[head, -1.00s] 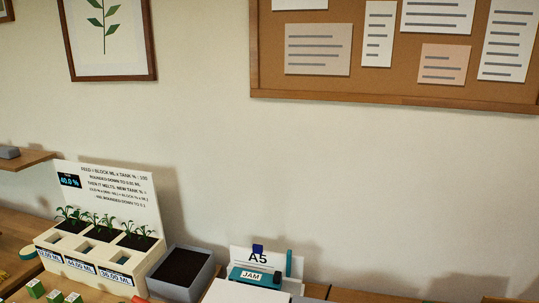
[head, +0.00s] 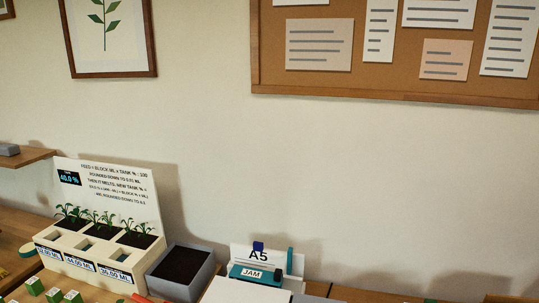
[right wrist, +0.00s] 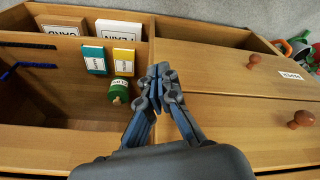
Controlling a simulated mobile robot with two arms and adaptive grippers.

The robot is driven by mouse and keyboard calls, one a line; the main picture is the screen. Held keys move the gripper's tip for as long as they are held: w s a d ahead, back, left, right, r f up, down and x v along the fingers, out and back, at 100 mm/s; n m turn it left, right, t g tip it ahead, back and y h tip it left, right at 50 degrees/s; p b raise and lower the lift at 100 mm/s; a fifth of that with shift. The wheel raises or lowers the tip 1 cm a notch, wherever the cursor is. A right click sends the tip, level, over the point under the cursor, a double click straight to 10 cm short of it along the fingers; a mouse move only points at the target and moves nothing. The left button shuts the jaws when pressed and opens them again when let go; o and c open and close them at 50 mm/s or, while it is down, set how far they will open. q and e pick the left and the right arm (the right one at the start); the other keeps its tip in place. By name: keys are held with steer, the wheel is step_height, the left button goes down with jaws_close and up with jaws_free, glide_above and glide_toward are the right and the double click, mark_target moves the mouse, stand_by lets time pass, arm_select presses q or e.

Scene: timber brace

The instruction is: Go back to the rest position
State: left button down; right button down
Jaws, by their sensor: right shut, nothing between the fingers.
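My right gripper (right wrist: 160,78) shows in the right wrist view with its fingertips together and nothing between them. It is over the edge between an open wooden compartment (right wrist: 60,128) on the left and a drawer front (right wrist: 220,65) with round knobs on the right. No gripper shows in the head view, and my left gripper is out of sight.
A planter with seedlings (head: 105,265), a grey soil box (head: 182,272) and a teal JAM device (head: 258,272) stand along the wall. A green bottle (right wrist: 119,92), a teal box (right wrist: 94,58) and a yellow box (right wrist: 124,62) are in the compartment.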

steer(key=s+d+f+g+b, duration=0.1)
steer(key=s+d+f, duration=0.2)
steer(key=s+f, duration=1.3)
steer(key=shift+s+f, duration=0.2)
steer(key=shift+f, duration=0.1)
